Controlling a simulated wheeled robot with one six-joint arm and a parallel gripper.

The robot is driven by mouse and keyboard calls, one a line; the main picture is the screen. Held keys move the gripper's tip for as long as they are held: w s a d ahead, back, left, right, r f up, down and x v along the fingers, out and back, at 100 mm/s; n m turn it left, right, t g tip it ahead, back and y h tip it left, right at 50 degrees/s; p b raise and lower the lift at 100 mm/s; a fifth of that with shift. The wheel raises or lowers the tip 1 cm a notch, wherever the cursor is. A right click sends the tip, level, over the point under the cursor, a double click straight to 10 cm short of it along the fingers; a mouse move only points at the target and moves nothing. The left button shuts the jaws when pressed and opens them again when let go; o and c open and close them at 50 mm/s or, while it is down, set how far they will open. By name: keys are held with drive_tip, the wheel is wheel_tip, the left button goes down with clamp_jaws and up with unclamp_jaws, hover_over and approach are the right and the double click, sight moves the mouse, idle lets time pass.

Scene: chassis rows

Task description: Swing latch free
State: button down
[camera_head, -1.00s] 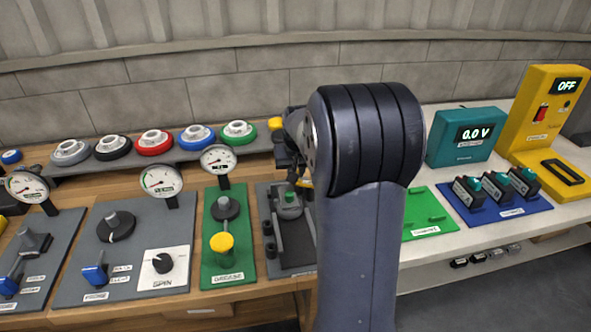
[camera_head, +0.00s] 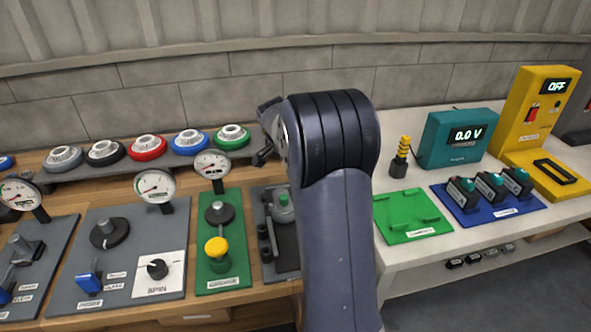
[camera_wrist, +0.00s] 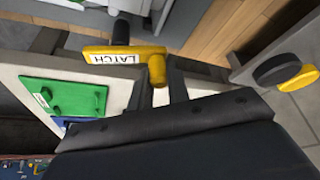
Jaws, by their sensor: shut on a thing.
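The yellow latch (camera_wrist: 110,54) shows in the wrist view. The peg is close to the dark front of my gripper. My gripper (camera_head: 264,148) shows only in part in the head view, at the left of my arm's upper end. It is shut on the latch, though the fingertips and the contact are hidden. I cannot make out the latch in the head view, where my arm covers the middle.
A wooden bench carries the grey panels (camera_head: 120,277) and the green gauge panel (camera_head: 225,278). A white bench at the right holds a green board (camera_head: 410,215), a blue battery board (camera_head: 512,210), a teal meter (camera_head: 460,137) and a yellow-black post (camera_head: 400,158).

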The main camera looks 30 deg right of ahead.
drive_tip(key=shift+d+m, duration=0.2)
drive_tip(key=shift+m, duration=0.3)
drive_tip(key=shift+g, duration=0.3)
drive_tip(key=c, duration=1.3)
unclamp_jaws()
drive_tip(key=shift+c, duration=0.2)
drive_tip(key=shift+r, duration=0.1)
drive_tip(key=v, duration=1)
drive_tip(key=shift+a+r+p, duration=0.15)
drive_tip(key=shift+r+p, duration=0.1)
drive_tip(key=shift+p, duration=0.05)
